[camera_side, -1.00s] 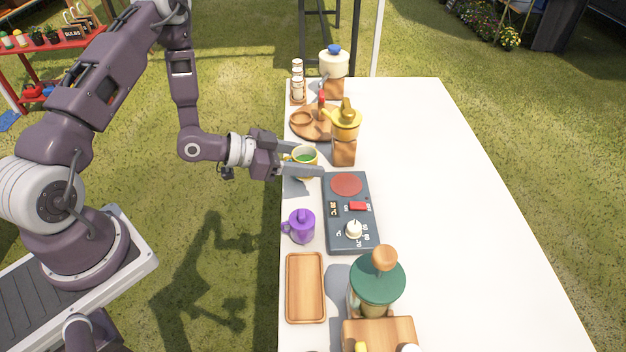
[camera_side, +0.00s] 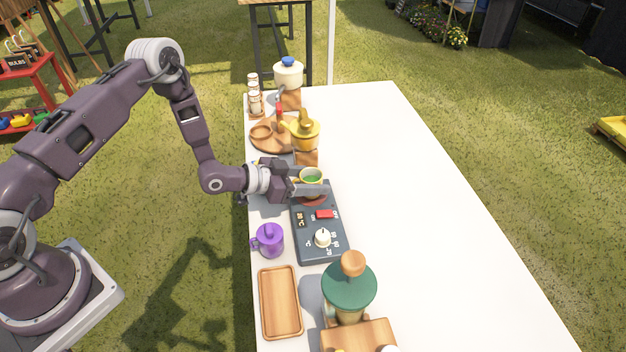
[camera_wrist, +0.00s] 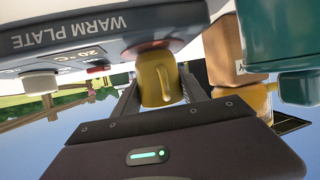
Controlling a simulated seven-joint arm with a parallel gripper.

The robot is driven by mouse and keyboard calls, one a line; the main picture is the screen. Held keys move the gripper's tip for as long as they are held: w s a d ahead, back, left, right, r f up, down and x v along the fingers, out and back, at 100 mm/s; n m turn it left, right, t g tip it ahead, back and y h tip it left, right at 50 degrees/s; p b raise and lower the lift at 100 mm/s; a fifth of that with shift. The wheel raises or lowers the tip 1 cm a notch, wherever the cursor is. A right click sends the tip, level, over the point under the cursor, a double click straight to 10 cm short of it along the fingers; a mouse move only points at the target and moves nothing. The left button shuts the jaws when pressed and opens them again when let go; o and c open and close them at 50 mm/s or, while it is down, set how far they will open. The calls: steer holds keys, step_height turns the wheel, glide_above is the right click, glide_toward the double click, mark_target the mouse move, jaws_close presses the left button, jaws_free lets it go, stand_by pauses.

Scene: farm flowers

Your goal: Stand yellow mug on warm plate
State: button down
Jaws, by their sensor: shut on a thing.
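The yellow mug (camera_side: 311,181), with green inside, is upright between the fingers of my gripper (camera_side: 307,181), which is shut on it. The mug is over the round red disc (camera_side: 313,201) at the far end of the dark grey warm plate (camera_side: 307,235). In the wrist view the yellow mug (camera_wrist: 157,80) sits between the two fingers of my gripper (camera_wrist: 160,98), its base close to the red disc (camera_wrist: 150,48). I cannot tell whether the base touches the disc. The warm plate's lettered edge (camera_wrist: 105,30) shows there.
A yellow pot (camera_side: 303,133) stands on a wooden block just beyond the mug. A purple mug (camera_side: 269,241) and a wooden tray (camera_side: 280,302) lie along the left edge. A green-lidded container (camera_side: 349,287) stands nearer. The right side of the white table (camera_side: 420,230) is clear.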

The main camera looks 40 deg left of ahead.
steer(key=shift+f, duration=0.1)
steer(key=c, duration=0.6)
jaws_free()
steer(key=shift+c, duration=0.2)
